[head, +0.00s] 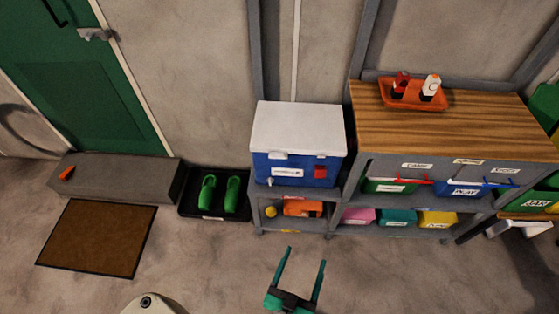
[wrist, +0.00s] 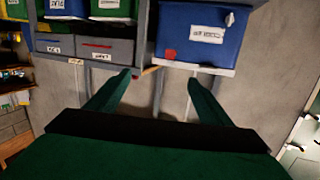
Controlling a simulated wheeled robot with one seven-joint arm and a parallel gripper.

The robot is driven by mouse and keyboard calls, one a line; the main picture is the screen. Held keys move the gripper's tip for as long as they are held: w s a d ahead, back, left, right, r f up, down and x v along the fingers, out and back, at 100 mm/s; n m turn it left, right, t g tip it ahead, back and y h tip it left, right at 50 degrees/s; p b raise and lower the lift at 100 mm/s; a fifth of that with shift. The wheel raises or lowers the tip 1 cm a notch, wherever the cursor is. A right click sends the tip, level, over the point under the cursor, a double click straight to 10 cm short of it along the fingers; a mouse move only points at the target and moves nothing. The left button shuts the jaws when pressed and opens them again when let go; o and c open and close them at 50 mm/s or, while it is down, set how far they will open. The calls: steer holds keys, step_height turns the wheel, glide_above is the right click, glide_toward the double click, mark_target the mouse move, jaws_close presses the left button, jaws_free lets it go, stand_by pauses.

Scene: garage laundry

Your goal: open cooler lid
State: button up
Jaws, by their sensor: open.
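The cooler (head: 305,172) is a blue box with a white label and a red patch on its front. Its white lid (head: 298,128) lies flat and closed on top. It stands on a low grey shelf unit. The wrist view looks upside down; there the cooler (wrist: 190,22) is at the top, with its lid (wrist: 180,66) a thin white strip below the blue body. My gripper (head: 305,255) has two green fingers spread apart with nothing between them. It is in front of the cooler, apart from it, over the floor in the head view. It also shows in the wrist view (wrist: 160,80).
A wooden-topped workbench (head: 460,125) stands right of the cooler, bearing an orange tray (head: 415,103) with bottles. Coloured bins fill the shelves below. A boot tray (head: 215,207) with green boots and a grey step (head: 120,180) are left. The floor in front is clear.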

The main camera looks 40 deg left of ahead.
steer(key=w+a+f+n+y, duration=0.1)
steer(key=w+a+n+y, duration=0.15)
steer(key=w+a, duration=0.6)
steer(key=n+y, duration=0.1)
steer(key=y, duration=0.2)
glide_toward(278, 158)
steer(key=shift+g, duration=0.3)
steer(key=x, duration=0.9)
steer(key=shift+r, duration=0.1)
steer(key=c, duration=1.5)
